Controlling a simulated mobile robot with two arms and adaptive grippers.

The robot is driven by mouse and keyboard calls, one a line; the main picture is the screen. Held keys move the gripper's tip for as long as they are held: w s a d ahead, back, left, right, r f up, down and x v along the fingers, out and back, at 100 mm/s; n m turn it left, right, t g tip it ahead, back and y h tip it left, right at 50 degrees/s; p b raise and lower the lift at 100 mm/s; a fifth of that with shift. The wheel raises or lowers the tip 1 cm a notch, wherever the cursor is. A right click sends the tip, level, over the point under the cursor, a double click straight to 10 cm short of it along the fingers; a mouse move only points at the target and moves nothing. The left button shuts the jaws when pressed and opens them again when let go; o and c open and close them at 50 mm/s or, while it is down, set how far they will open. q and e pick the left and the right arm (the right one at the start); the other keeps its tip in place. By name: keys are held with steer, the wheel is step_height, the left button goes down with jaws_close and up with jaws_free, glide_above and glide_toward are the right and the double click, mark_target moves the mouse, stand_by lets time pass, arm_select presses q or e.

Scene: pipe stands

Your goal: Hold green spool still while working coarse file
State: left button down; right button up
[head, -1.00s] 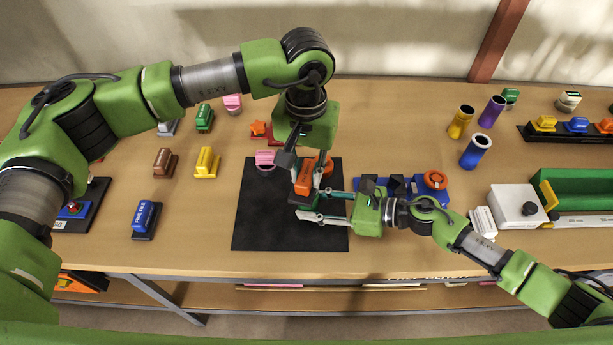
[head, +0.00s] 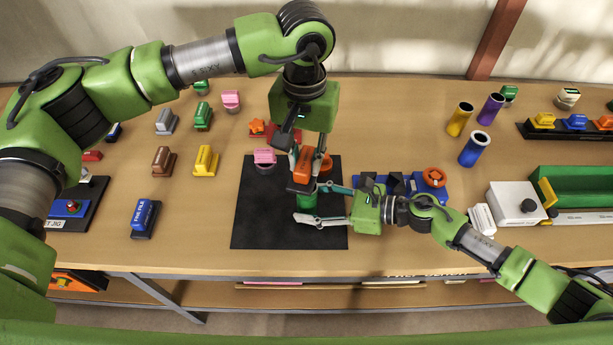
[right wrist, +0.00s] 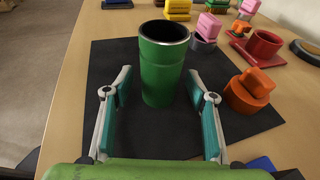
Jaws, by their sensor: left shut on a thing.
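The green spool (head: 308,201) stands upright on the black mat (head: 275,220). In the right wrist view the spool (right wrist: 163,78) shows its open dark top. My right gripper (head: 310,203) is open, with one finger on each side of the spool. In the right wrist view a gap shows beside each finger of the gripper (right wrist: 160,92). My left gripper (head: 306,172) is shut on an orange block-shaped tool, apparently the coarse file (head: 302,164); its lettering is too small to read. In the head view it appears just beyond the spool. Its height is hard to tell.
A pink-handled piece (head: 265,157) is at the mat's far edge. A blue fixture with an orange knob (head: 434,177) lies behind my right wrist. A blue file (head: 146,218) stands left of the mat.

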steer(key=v, duration=1.2)
arm_select(q)
steer(key=shift+s, duration=0.1)
arm_select(e)
steer(key=shift+s, duration=0.1)
stand_by(0.4)
